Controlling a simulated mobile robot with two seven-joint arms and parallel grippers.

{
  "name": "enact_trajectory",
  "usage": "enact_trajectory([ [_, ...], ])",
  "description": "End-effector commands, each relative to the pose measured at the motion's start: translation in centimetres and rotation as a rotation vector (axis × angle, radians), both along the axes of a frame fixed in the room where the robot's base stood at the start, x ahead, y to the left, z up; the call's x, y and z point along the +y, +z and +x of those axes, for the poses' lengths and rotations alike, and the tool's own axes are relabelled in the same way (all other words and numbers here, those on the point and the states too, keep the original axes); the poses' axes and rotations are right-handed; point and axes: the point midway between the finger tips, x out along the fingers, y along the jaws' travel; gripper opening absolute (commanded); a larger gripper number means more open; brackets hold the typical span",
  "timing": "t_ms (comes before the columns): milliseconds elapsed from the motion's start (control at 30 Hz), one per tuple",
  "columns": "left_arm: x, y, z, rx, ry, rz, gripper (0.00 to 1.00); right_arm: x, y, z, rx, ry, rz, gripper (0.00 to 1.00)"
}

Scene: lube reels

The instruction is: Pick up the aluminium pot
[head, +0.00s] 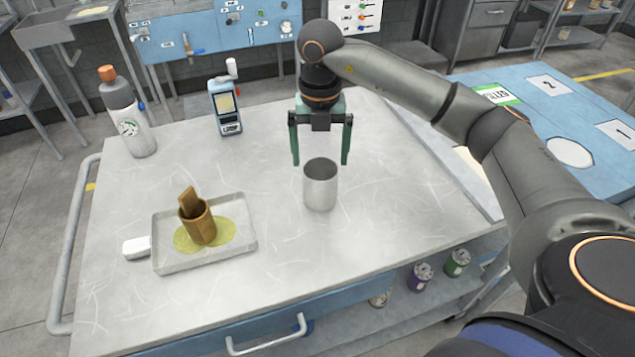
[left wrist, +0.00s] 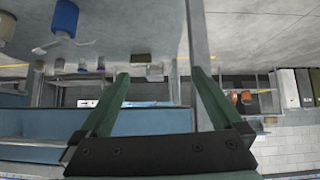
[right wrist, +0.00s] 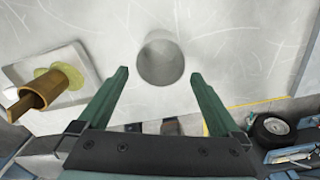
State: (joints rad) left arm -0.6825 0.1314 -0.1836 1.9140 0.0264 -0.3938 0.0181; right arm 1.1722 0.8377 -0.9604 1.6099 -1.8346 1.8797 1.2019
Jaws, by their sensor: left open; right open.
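The aluminium pot (head: 320,187) is a plain grey open cylinder. It stands upright on the metal worktop, right of the middle in the head view. My right gripper (head: 320,160) is open and points down, its green fingers above and slightly behind the pot, with nothing between them. In the right wrist view the pot (right wrist: 161,63) lies beyond and between the open fingertips (right wrist: 159,78), apart from them. My left gripper (left wrist: 158,80) shows only in its wrist view; it is open and empty, away from the worktop items.
A shallow tray (head: 165,262) at the left holds a brown cup-like part (head: 200,225) in a yellowish puddle. A grey bottle with an orange cap (head: 128,120) and a handheld meter (head: 226,110) stand behind. The worktop around the pot is clear.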

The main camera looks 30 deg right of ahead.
Motion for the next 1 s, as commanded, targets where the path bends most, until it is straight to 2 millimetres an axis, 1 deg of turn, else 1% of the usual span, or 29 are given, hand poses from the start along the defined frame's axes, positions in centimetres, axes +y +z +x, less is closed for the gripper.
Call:
enact_trajectory([
  [33, 0.0, 0.1, -0.1, 0.003, 0.0, 0.001, 1.0, 0.0, -1.0, -0.1, 0.004, 0.0, -0.001, 1.0],
  [100, 0.0, 0.2, -0.1, 0.003, 0.0, 0.001, 1.0, 0.0, -2.1, -0.1, 0.003, 0.0, -0.001, 1.0],
  [200, 0.0, 0.2, -0.1, 0.003, -0.001, 0.0, 1.0, 0.0, -3.1, 0.0, 0.001, 0.001, 0.001, 1.0],
  [367, 0.0, 0.5, 0.0, 0.001, 0.0, 0.0, 1.0, -0.1, -4.2, 0.0, 0.001, 0.002, 0.001, 1.0],
  [533, 0.0, 1.3, 0.1, -0.002, 0.0, 0.0, 1.0, -0.4, -6.7, 0.2, 0.003, 0.001, 0.001, 1.0],
  [633, 0.0, 1.3, 0.2, -0.003, -0.001, 0.0, 1.0, -0.3, -8.0, 0.2, 0.003, 0.003, 0.002, 1.0],
  [767, 0.0, 1.4, 0.2, -0.004, 0.0, 0.0, 1.0, -0.4, -8.8, 0.3, -0.001, 0.003, 0.001, 1.0],
  [967, 0.0, 1.4, 0.2, -0.004, 0.0, 0.0, 1.0, -0.4, -8.8, 0.3, -0.001, 0.003, 0.002, 1.0],
  [1000, 0.0, 1.4, 0.2, -0.004, 0.0, 0.0, 1.0, -0.4, -8.8, 0.3, -0.001, 0.003, 0.002, 0.95],
])
